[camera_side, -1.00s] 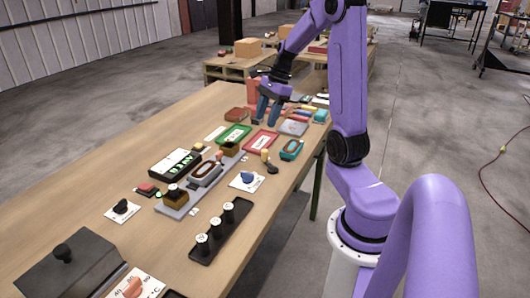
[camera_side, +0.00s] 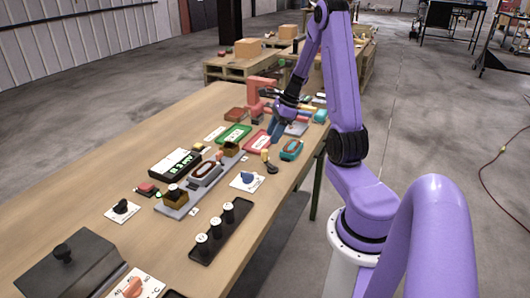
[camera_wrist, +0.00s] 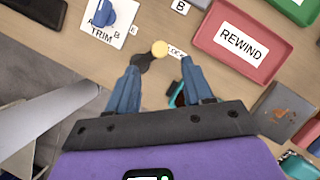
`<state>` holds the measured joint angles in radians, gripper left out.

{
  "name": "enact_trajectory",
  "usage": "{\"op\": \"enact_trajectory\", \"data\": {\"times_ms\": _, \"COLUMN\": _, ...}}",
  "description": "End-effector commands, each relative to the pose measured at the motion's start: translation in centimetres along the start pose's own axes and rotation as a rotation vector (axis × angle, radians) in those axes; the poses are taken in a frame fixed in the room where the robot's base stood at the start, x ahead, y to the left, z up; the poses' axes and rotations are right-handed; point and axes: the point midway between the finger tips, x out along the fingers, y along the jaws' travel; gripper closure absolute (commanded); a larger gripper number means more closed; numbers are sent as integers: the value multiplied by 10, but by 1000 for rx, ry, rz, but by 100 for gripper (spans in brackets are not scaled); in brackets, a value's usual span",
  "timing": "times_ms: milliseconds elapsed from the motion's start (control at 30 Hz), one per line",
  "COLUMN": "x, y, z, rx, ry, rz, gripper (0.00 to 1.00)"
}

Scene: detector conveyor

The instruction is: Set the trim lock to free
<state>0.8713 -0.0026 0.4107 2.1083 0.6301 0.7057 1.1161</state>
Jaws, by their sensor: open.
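The trim lock appears as a small lever with a yellow knob (camera_wrist: 159,48) and a dark round base (camera_wrist: 144,60). A partly covered white label reading "LOC…" (camera_wrist: 175,52) lies beside it. In the side view its yellow knob (camera_side: 265,155) stands near the table's right edge. The TRIM card (camera_wrist: 108,22) has a blue dial (camera_side: 247,177) near the lever. My gripper (camera_wrist: 160,78) is open and empty; its blue fingers reach toward the lever in the wrist view. In the side view my gripper (camera_side: 276,133) is above the table, beyond the lever and apart from it.
A red REWIND tray (camera_wrist: 228,48) lies right of the lever in the wrist view. A teal-rimmed object (camera_side: 291,150) sits close to the lever, partly hidden by a finger in the wrist view. A black strip with white-topped knobs (camera_side: 222,232) lies nearer the camera.

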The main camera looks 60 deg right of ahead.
Motion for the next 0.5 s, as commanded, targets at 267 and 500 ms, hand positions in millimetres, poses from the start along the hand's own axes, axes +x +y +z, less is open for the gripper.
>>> {"op": "enact_trajectory", "data": {"times_ms": 267, "x": 51, "y": 1, "z": 0, "rx": 1, "ry": 0, "rz": 5, "gripper": 49}}
{"op": "enact_trajectory", "data": {"times_ms": 500, "x": 76, "y": 0, "z": 0, "rx": 0, "ry": -1, "rz": 2, "gripper": 49}}
